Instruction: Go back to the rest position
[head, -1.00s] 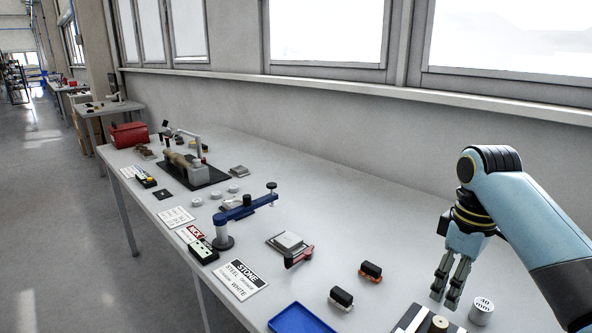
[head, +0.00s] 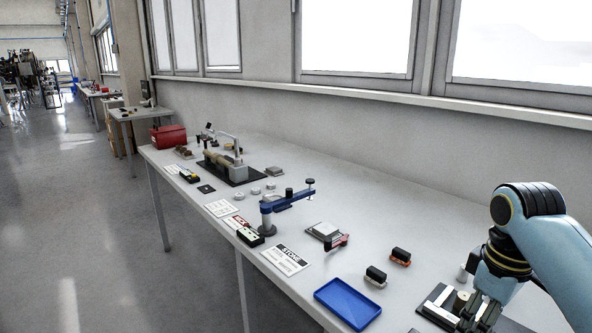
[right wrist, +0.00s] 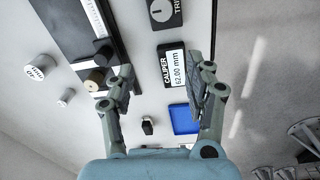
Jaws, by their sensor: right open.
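My right gripper (head: 474,312) hangs over the near right part of the grey bench (head: 370,217) in the head view. In the right wrist view its two fingers (right wrist: 165,92) are spread wide with nothing between them. A caliper readout (right wrist: 172,68) marked 62.00 mm lies on the bench below them. A dark fixture (head: 438,308) with a brass-coloured knob lies beside the gripper, and the fingers partly cover it. My left gripper is not in either view.
A blue tray (head: 347,303) lies at the front edge, left of the gripper. Two dark blocks, one (head: 376,276) nearer, a blue clamp arm (head: 288,201) and a red box (head: 168,136) stand along the bench. The wall and windows bound the back; open floor (head: 110,230) lies left.

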